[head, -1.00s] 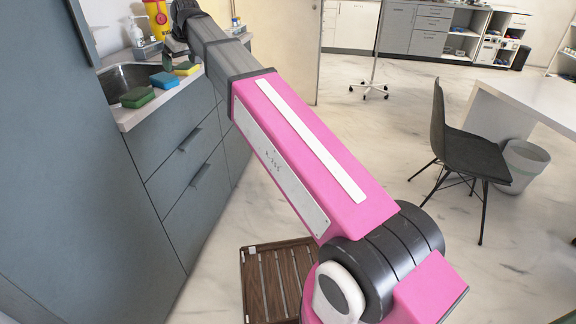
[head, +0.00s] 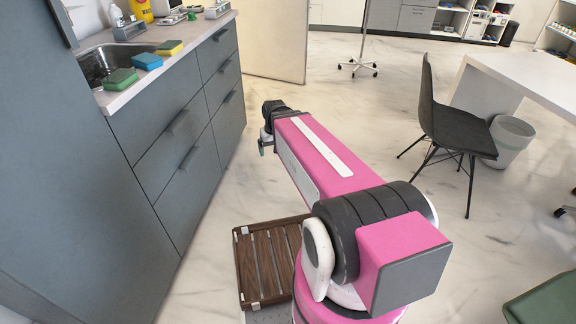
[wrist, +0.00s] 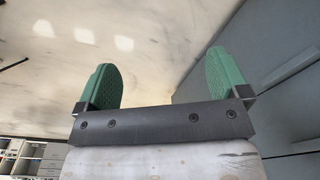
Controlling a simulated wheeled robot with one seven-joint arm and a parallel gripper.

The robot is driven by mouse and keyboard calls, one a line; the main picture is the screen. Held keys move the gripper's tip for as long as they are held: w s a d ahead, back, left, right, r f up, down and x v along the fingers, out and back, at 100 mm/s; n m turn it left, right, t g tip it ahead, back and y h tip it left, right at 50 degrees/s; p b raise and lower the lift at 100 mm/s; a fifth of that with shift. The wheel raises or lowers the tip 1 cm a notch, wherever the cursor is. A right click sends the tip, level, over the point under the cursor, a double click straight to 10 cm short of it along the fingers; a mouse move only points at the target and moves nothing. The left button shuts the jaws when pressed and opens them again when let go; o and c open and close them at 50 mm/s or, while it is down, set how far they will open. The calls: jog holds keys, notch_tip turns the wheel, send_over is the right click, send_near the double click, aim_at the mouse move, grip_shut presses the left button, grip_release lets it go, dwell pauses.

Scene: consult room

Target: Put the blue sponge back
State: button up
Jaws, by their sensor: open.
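The blue sponge (head: 147,61) lies on the counter's front edge beside the sink. A green sponge (head: 121,79) lies nearer on its left and a yellow sponge (head: 169,47) lies farther on its right. My gripper (head: 264,145) is away from the counter, over the floor in front of the drawers. In the wrist view my gripper (wrist: 163,85) has its two green fingers spread apart with nothing between them. No sponge shows in the wrist view.
The sink (head: 97,66) is set in the counter, with grey drawers (head: 185,125) below. A wooden slatted platform (head: 268,262) is low in front. A black chair (head: 450,130), a bin (head: 512,140) and a white desk (head: 525,75) stand right. Floor between is clear.

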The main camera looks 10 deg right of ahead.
jog(key=s+d+f+m+g, duration=0.1)
jog(key=s+d+f, duration=0.3)
jog(key=s, duration=0.2)
jog(key=shift+d+f, duration=0.15)
jog(key=shift+f, duration=0.1)
dwell(0.8)
